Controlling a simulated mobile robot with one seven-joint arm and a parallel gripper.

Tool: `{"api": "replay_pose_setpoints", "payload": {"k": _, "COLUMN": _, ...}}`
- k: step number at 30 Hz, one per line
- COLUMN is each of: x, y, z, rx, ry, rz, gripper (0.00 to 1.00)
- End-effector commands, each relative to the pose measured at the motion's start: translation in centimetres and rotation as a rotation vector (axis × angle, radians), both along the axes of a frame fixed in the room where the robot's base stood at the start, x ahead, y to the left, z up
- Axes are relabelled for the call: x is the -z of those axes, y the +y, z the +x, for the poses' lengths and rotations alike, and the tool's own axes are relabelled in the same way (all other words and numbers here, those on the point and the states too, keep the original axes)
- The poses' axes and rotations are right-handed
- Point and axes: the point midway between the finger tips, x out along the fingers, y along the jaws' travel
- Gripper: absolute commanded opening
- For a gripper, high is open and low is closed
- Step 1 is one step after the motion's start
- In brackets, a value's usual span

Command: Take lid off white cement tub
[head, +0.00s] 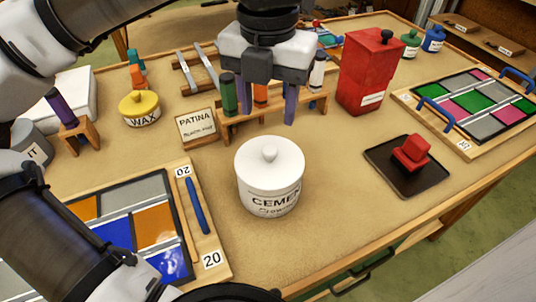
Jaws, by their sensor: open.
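The white cement tub (272,198) stands upright on the bench in the middle of the head view, its dark lettering facing me. Part of the wooden rack behind is hidden by my gripper.
A wooden rack (226,126) with several markers and a PATINA card (197,126) stand behind the tub. A red can (367,75) is at the back right, a dark tray (402,181) with a red block at right. Leaded panels (213,245) (470,150) lie at both sides.

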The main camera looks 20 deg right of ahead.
Motion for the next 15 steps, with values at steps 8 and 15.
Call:
{"api": "replay_pose_setpoints", "payload": {"k": 8, "x": 3.5, "y": 0.0, "z": 0.0, "rx": 0.001, "ry": 0.001, "rz": -0.001, "gripper": 0.5}}
{"api": "replay_pose_setpoints", "payload": {"k": 15, "x": 6.0, "y": -0.3, "z": -0.1, "rx": 0.003, "ry": 0.004, "rz": 0.0, "gripper": 0.5}}
